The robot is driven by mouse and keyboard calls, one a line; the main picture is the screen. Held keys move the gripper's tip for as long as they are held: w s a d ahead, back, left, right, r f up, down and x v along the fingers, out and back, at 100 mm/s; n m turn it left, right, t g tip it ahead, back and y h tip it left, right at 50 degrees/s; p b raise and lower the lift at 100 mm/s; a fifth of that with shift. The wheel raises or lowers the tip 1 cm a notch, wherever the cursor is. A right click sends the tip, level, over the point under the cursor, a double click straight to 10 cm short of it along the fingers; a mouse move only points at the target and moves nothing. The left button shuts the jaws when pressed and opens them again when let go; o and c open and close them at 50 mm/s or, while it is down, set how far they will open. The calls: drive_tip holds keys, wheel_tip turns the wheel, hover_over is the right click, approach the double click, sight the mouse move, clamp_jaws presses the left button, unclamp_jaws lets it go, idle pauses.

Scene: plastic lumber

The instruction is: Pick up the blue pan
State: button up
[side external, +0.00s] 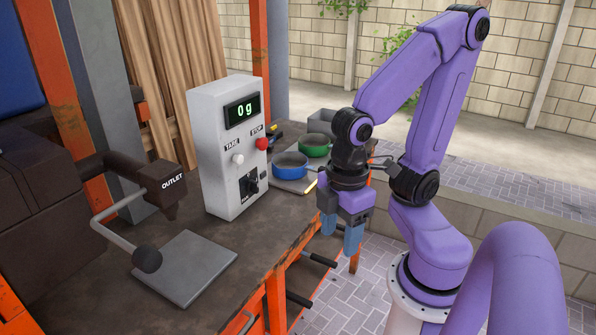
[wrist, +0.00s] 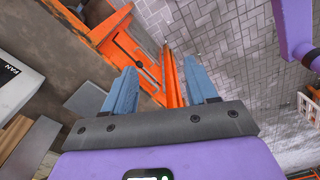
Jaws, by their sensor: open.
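The blue pan (side external: 291,170) sits at the back of the workbench in the side external view, to the right of the white control box, on a light flat plate. Its handle cannot be clearly made out. My gripper (side external: 341,235) is open and empty, pointing down past the bench's right edge, nearer the camera than the pan and well apart from it. In the wrist view my gripper (wrist: 160,76) shows its two blue fingers spread over the orange bench frame and paving. I cannot see the blue pan in the wrist view.
A green pan (side external: 315,149) stands just behind the blue one, with a grey bin (side external: 322,122) beyond. The white control box (side external: 228,150) reads 0 g. Black handles (side external: 318,259) jut from the bench's side.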

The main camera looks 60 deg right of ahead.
drive_tip(key=w+d+r+m, duration=0.2)
drive_tip(key=w+d+m, duration=0.1)
drive_tip(key=w, duration=0.9)
drive_tip(key=w+d+m, duration=0.4)
drive_tip(key=w+d, duration=0.6)
drive_tip(key=d, duration=0.2)
drive_tip(key=s+d+f+m, duration=0.1)
drive_tip(key=s+d+m, duration=0.15)
drive_tip(key=d, duration=1.15)
drive_tip(key=s+d+f+m, duration=0.1)
drive_tip(key=d+m, duration=0.2)
drive_tip(key=d, duration=1.2)
wheel_tip(320, 180, down, 11)
drive_tip(key=shift+w+a+f, duration=0.1)
drive_tip(key=shift+a, duration=0.05)
drive_tip(key=shift+s+a+f, duration=0.1)
drive_tip(key=shift+f, duration=1.25)
drive_tip(key=shift+s+a+f, duration=0.1)
drive_tip(key=shift+f, duration=1.25)
drive_tip(key=shift+d, duration=0.1)
clamp_jaws()
